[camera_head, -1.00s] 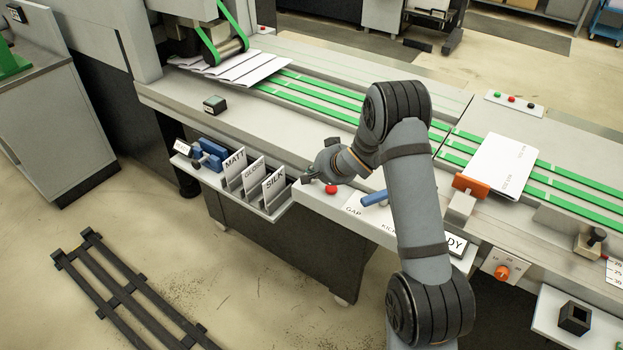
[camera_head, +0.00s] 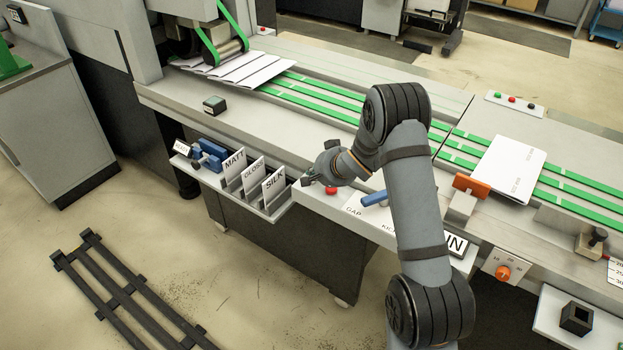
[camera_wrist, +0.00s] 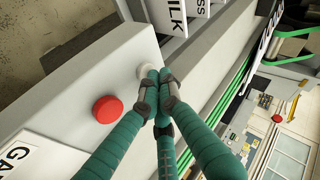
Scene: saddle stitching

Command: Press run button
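My gripper (camera_head: 310,180) is at the front ledge of the machine, its fingers drawn together and pointing down. In the wrist view, the closed fingertips (camera_wrist: 157,78) are at a round pale button (camera_wrist: 146,71) and partly cover it; they appear to touch it. Nothing is seen held between them. A red button (camera_head: 331,190) sits just to the right of my gripper in the head view. The red button also shows clear of the fingers in the wrist view (camera_wrist: 107,109). A status sign (camera_head: 458,244), partly hidden by my arm, shows letters like "UN".
The card rack (camera_head: 258,193) with MATT, GLOSS and SILK slots is left of my gripper. A blue lever (camera_head: 374,199) stands to the right. A white booklet (camera_head: 512,166) lies on the green belts (camera_head: 565,185), near an orange block (camera_head: 470,184).

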